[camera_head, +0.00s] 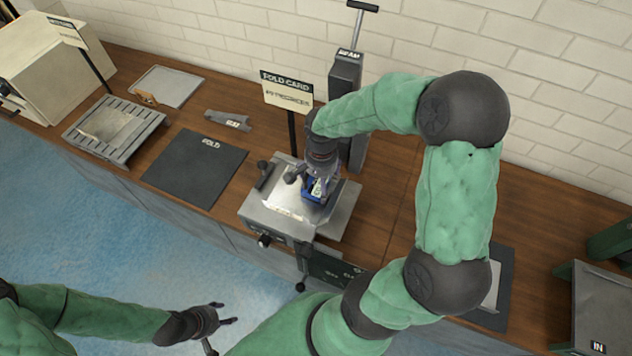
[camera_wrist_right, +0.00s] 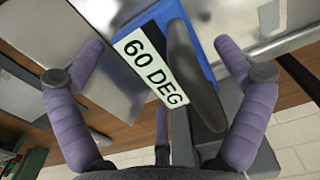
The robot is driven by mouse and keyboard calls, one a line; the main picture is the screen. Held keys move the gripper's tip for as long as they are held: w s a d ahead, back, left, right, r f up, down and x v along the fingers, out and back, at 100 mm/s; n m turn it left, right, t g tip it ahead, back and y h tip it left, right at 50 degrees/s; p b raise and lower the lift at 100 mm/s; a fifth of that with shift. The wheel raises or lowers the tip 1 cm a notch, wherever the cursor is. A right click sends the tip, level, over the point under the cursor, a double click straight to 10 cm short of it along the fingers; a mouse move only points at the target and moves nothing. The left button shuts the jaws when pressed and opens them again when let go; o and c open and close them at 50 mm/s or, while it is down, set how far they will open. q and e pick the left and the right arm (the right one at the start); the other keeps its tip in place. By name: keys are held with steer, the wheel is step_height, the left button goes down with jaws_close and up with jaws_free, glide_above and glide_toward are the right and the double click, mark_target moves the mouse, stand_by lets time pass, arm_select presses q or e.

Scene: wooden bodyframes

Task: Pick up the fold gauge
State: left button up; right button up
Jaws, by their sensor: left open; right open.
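The fold gauge (camera_head: 316,190) looks like a blue block with a white label, standing on the grey metal machine (camera_head: 273,213). In the right wrist view the blue gauge (camera_wrist_right: 203,68) carries a "60 DEG" label and a dark grey grip. My right gripper (camera_head: 321,180) is over the gauge from above. My left gripper (camera_head: 226,312) is open and empty, low in front of the bench.
A black "FOLD" mat (camera_head: 195,168), a slotted tray (camera_head: 114,130) and a small grey labelled part (camera_head: 228,120) lie left on the bench. A "FOLD CARD" sign (camera_head: 287,90) and a tall grey lever post (camera_head: 345,75) stand behind the machine.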

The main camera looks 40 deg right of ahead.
steer(key=c, duration=1.4)
steer(key=shift+o, duration=0.2)
steer(key=shift+r, duration=0.1)
